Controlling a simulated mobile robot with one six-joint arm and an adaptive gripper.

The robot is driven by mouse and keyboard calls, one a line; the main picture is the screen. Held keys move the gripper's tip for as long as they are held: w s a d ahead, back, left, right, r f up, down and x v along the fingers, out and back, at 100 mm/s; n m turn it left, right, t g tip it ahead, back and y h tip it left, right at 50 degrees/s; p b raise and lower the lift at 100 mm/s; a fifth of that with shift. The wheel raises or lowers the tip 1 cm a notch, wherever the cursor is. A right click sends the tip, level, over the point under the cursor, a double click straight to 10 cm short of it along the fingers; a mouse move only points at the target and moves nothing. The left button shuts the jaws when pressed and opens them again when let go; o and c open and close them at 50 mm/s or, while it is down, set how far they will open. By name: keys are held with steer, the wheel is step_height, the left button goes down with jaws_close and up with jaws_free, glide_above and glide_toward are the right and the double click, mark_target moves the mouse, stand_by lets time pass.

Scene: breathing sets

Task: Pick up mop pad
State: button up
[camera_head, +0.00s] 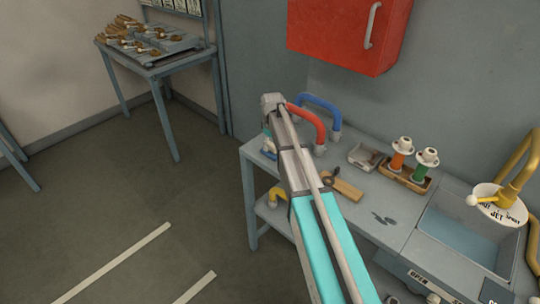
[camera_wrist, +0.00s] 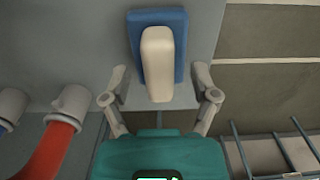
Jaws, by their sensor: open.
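A blue block with a rounded cream bar on top (camera_wrist: 157,62) is the likeliest mop pad. It shows at the top middle of the wrist view, near the table's edge. My gripper (camera_wrist: 160,72) is open, with one finger on each side of the cream bar. I cannot tell whether the fingers touch it. In the head view my arm reaches to the table's far left corner. The gripper and the pad are mostly hidden there behind the arm.
Red (camera_head: 308,122) and blue (camera_head: 322,104) curved pipes stand close right of my arm's end. Orange and green spools (camera_head: 400,153), a wooden piece (camera_head: 343,186) and a sink (camera_head: 462,238) lie farther right. A red cabinet (camera_head: 340,32) hangs above. Floor left of the table is clear.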

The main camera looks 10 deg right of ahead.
steer(key=shift+f+b, duration=0.55)
steer(key=shift+f, duration=0.25)
steer(key=shift+c, duration=0.3)
jaws_close()
